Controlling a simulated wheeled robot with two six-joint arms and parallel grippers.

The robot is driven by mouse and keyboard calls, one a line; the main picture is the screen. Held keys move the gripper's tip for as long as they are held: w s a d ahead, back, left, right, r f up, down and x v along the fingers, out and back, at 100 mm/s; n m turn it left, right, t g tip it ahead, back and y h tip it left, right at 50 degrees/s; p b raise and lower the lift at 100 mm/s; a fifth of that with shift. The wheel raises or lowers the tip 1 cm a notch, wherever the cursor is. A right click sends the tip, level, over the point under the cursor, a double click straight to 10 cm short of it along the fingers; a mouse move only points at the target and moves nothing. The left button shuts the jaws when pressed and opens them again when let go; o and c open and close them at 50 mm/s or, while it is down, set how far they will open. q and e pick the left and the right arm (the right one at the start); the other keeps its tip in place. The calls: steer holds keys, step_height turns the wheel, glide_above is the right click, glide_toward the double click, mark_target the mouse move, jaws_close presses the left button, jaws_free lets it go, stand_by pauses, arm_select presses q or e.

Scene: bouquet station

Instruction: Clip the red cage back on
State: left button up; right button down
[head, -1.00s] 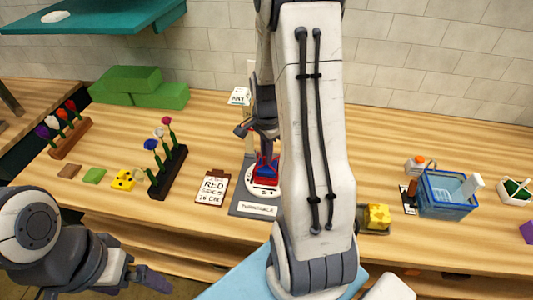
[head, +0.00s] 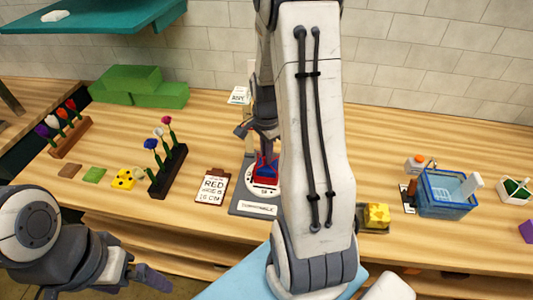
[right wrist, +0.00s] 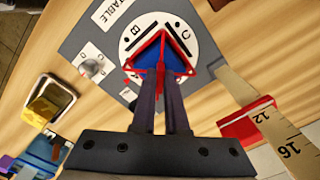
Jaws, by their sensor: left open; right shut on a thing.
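The red cage (right wrist: 163,52), a thin pyramid-shaped frame, shows at the turntable in the right wrist view, with a blue piece (right wrist: 146,58) inside its bars. In the head view the red cage (head: 265,168) shows over the turntable's white disc. My right gripper (right wrist: 161,88) is shut on the red cage from above. Whether the cage touches the disc is hard to tell. The turntable (right wrist: 92,42) has a grey base and a white disc marked B and C. My left gripper (head: 152,280) is open and empty, low at the left, in front of the table.
An upright ruler with a red slider (right wrist: 248,124) stands close beside the turntable. A card reading RED and 16 CM (head: 213,187) lies to its left. Flower racks (head: 168,172) stand further left. A yellow block (head: 377,215) and a blue basket (head: 445,205) are to the right.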

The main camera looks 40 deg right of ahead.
stand_by(0.3)
steer(key=c, duration=0.9)
jaws_free()
steer(key=shift+o, duration=0.2)
steer(key=o, duration=0.5)
steer(key=shift+r+p, duration=2.05)
steer(key=shift+r, duration=0.2)
steer(key=shift+c, duration=0.4)
